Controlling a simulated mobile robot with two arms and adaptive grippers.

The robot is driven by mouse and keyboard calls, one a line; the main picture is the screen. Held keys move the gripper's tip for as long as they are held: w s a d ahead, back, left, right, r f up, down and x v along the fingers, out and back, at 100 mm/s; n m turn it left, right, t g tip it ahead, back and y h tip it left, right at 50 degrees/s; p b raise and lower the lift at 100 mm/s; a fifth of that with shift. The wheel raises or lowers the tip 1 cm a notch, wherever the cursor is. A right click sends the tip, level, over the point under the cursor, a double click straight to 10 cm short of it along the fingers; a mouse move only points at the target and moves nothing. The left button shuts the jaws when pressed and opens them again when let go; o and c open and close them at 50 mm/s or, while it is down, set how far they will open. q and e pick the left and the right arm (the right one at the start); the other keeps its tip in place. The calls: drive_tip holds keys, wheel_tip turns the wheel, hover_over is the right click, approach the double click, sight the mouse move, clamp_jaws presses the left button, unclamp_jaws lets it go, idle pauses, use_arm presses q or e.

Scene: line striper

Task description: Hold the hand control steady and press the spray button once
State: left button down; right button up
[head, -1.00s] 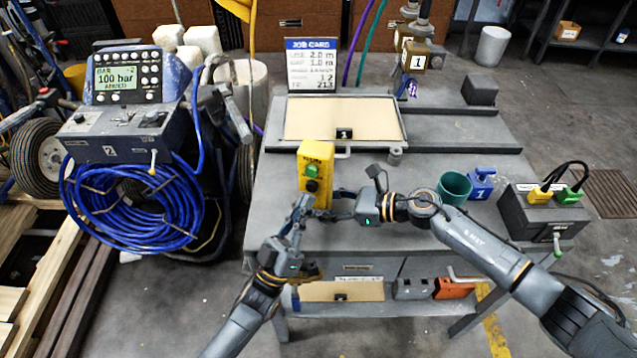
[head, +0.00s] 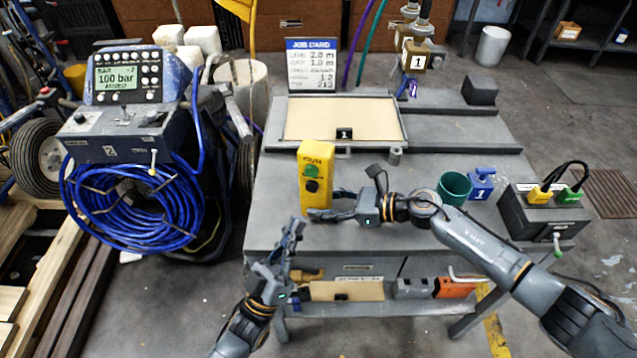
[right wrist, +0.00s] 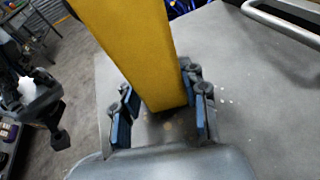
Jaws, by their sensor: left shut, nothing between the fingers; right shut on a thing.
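The yellow hand control (head: 317,160) stands upright on the grey bench in the head view. Its front has a green button (head: 312,171) above a black knob or button (head: 312,186). My right gripper (head: 318,214) is shut on its lower part; in the right wrist view the blue-padded fingers (right wrist: 163,112) sit on both sides of the yellow body (right wrist: 135,45). My left gripper (head: 291,237) is shut and empty, in front of the bench edge, below and left of the control and apart from it.
The line striper (head: 130,120) with a display reading 100 bar and a blue hose coil stands left. The bench (head: 420,225) also carries a framed tan board (head: 345,115), a job card (head: 313,65), a green cup (head: 455,187), a blue block (head: 481,184) and a grey box (head: 535,212).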

drive_tip(key=shift+f, duration=0.1)
drive_tip(key=o, duration=1.4)
drive_tip(key=shift+c, duration=0.2)
